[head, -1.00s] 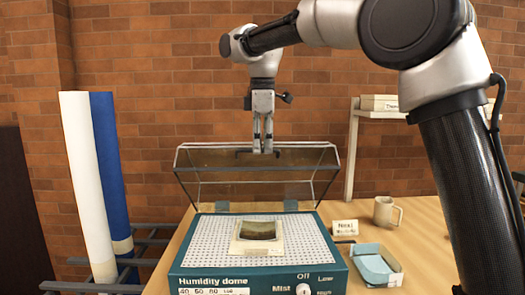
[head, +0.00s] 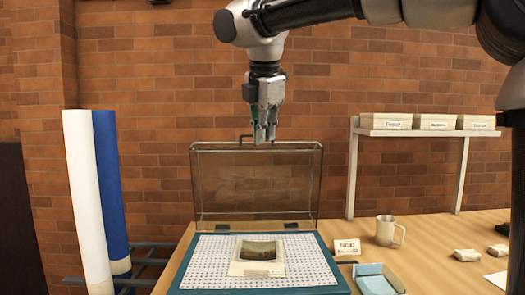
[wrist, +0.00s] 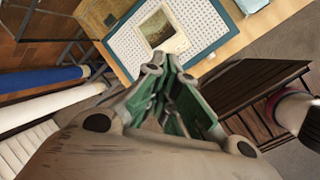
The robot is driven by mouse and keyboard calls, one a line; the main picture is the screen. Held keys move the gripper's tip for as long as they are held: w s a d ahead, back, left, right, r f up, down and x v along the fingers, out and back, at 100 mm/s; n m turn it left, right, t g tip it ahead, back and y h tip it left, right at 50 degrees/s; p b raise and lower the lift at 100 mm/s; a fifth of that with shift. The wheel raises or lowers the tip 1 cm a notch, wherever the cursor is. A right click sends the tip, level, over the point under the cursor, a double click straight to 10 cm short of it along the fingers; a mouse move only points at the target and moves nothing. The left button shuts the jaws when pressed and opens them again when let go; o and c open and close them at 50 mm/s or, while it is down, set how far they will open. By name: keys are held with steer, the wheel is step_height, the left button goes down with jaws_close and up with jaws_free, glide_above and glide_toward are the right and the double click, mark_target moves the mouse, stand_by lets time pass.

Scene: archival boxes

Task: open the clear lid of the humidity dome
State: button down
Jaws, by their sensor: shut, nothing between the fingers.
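The humidity dome's clear lid (head: 256,185) stands raised, near upright, at the back edge of its teal base (head: 330,272). A dark handle (head: 245,139) shows at the lid's top edge. My gripper (head: 264,140) is shut and empty, at the height of the lid's top edge and just right of the handle's middle. I cannot tell whether it touches the lid. In the wrist view my gripper (wrist: 172,75) points over the base (wrist: 132,62). A small picture on a pale mount (head: 258,256) lies on the base's perforated white plate (head: 210,262).
A name card (head: 347,248), a mug (head: 389,231) and a blue tray (head: 378,280) stand right of the base. A shelf with several boxes (head: 427,122) is behind. White and blue rolls (head: 88,200) stand at the left. The air above the plate is clear.

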steer(key=w+f+n+t, duration=0.1)
steer(key=w+f+n, duration=0.2)
steer(key=w+n, duration=0.2)
steer(key=w+f+n+t, duration=0.2)
steer(key=w+f+n, duration=0.1)
steer(key=w+n, duration=0.3)
steer(key=shift+w+d, duration=0.3)
steer(key=shift+w, duration=0.95)
